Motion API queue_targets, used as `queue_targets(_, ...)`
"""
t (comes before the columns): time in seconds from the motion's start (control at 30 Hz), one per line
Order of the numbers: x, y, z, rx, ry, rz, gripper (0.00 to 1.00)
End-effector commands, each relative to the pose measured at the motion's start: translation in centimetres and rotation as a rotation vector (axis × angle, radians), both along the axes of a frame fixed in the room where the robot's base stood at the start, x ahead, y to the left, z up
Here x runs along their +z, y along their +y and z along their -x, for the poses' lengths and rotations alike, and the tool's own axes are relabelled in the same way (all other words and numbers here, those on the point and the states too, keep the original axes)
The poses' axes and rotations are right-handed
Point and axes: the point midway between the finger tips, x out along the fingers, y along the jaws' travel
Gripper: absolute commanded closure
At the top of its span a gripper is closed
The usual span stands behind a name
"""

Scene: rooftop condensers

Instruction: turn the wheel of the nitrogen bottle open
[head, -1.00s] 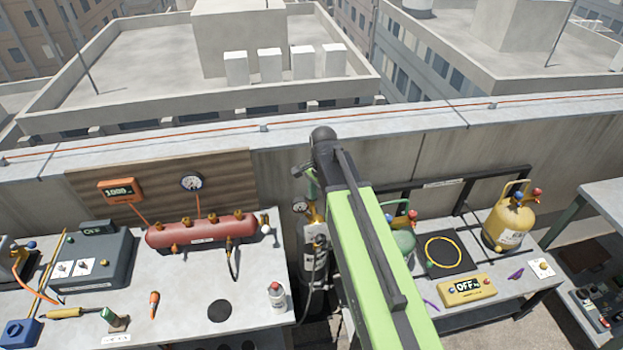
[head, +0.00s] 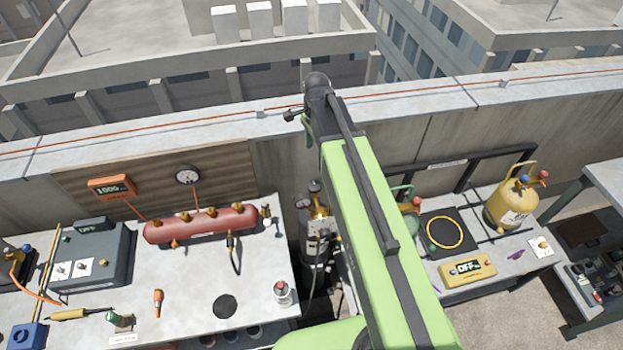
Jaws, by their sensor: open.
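The nitrogen bottle (head: 313,245) is a dark grey cylinder with a pale label, standing upright in the gap between the two benches. A brass valve with a round gauge (head: 303,201) is at its top. A small dark part (head: 315,187) above the valve looks like its wheel, but it is too small to tell how it is turned. My green arm partly covers the bottle's right side. My gripper (head: 291,115) shows only as a small dark shape beyond the arm's bend, above and apart from the bottle. It is open, and its fingertips are not clear.
The left bench carries a red manifold (head: 202,226), a grey case (head: 92,255) and a white spray can (head: 282,293). The right bench holds a yellow cylinder (head: 512,204), a black scale (head: 446,233) and a yellow meter (head: 467,269). A concrete parapet (head: 440,150) runs behind.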

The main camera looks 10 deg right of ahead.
Motion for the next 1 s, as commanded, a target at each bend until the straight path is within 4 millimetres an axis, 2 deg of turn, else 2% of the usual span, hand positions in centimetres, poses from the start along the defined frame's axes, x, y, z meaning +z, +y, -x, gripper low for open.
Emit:
queue_targets(0.17, -1.4, 0.2, 0.0, 0.004, 0.0, 0.0, 0.33)
queue_targets(0.27, -3.0, 0.3, 0.0, 0.005, 0.0, 0.0, 0.33)
queue_targets(0.8, -14.3, 0.5, 0.0, 0.008, 0.001, 0.0, 0.33)
queue_targets(1.0, -17.3, 0.5, 0.0, 0.009, 0.001, 0.0, 0.33)
